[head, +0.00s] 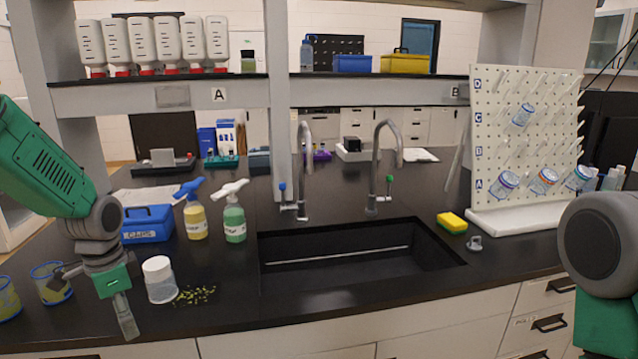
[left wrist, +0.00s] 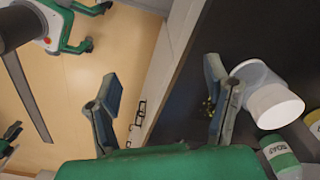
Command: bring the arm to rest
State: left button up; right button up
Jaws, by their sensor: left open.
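My left arm comes in from the left, bent downward, with its green and grey gripper (head: 95,300) low by the counter's front left edge. The left gripper is open and empty; in the left wrist view its two fingers (left wrist: 162,84) stand well apart, with floor and the counter edge between them.
The black counter (head: 330,325) has a sink (head: 360,255) with two taps (head: 303,170). Near the left arm are glass jars (head: 50,283), green bits (head: 195,295), spray bottles (head: 234,218) and a blue box (head: 147,223). A drying rack (head: 520,140) and sponge (head: 452,222) stand right.

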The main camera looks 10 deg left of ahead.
pick_arm(q)
jog(key=s+d+f+n+b, duration=0.1)
jog(key=s+d+f, duration=0.25)
jog(key=f, duration=0.35)
jog(key=s+d+f+n+b, duration=0.2)
jog(key=s+d+f, duration=0.1)
jog(key=s+f, duration=0.3)
jog(key=s+d+f+n+b, duration=0.1)
jog(key=s+d+f, duration=0.2)
jog(key=f, duration=0.5)
jog(key=s+d+f+n+b, duration=0.1)
jog(key=s+f, duration=0.3)
jog(key=s, duration=0.4)
jog(key=s+d+f+n+b, duration=0.2)
jog(key=s+d+f+n, duration=0.1)
jog(key=s, duration=0.6)
jog(key=shift+f, duration=0.6)
pick_arm(e)
notch_tip(320, 180, down, 8)
jog(key=shift+r, duration=0.15)
pick_arm(q)
jog(key=shift+c, duration=0.3)
pick_arm(e)
jog(key=shift+s+d, duration=0.1)
jog(key=shift+c, duration=0.4)
